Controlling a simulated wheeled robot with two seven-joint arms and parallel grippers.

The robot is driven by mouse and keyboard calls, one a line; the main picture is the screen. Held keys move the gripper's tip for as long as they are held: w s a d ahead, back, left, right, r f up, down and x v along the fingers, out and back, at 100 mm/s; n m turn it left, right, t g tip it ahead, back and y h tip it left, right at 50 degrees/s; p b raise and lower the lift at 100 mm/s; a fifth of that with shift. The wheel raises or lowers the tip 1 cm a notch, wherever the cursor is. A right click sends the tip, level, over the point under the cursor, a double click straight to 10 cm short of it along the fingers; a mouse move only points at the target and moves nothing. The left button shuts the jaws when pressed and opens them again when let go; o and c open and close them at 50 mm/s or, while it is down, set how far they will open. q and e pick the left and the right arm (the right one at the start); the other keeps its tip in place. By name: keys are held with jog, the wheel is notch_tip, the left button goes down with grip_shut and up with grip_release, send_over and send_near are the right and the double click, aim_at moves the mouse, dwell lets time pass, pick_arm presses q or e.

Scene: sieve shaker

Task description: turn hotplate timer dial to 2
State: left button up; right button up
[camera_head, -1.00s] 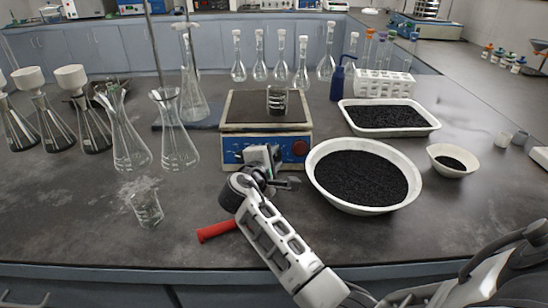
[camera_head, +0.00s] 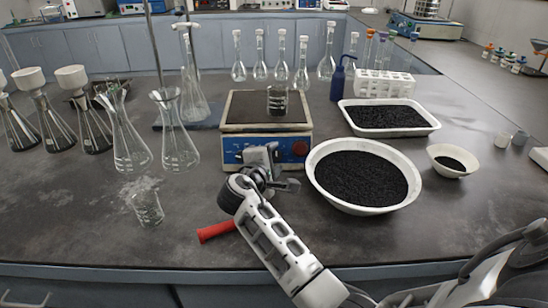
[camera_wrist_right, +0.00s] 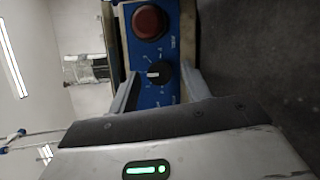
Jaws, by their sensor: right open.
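The hotplate (camera_head: 236,146) stands mid-bench with a dark top and a blue front panel. In the right wrist view, its black timer dial (camera_wrist_right: 160,72) shows on the blue panel (camera_wrist_right: 146,95), with a white mark pointing left in the picture. The scale numbers are too small to read surely. My right gripper (camera_head: 262,158) is at the hotplate's front and hides the dial in the head view. In the wrist view its two fingers are open, one on each side of the dial; contact cannot be told. My left gripper is not in view.
A red knob (camera_wrist_right: 148,22) sits beside the dial on the same panel. A glass beaker (camera_head: 277,100) stands on the hotplate top. A white bowl of black grains (camera_head: 322,190) is close on the right. A red-handled object (camera_head: 216,231) lies in front; flasks stand left.

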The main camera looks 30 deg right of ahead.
jog(key=p+v, duration=0.3)
jog(key=v, duration=0.3)
jog(key=shift+d+r, duration=0.1)
jog(key=shift+r, duration=0.1)
jog(key=shift+s+a+p, duration=0.3)
jog(key=shift+a, duration=0.2)
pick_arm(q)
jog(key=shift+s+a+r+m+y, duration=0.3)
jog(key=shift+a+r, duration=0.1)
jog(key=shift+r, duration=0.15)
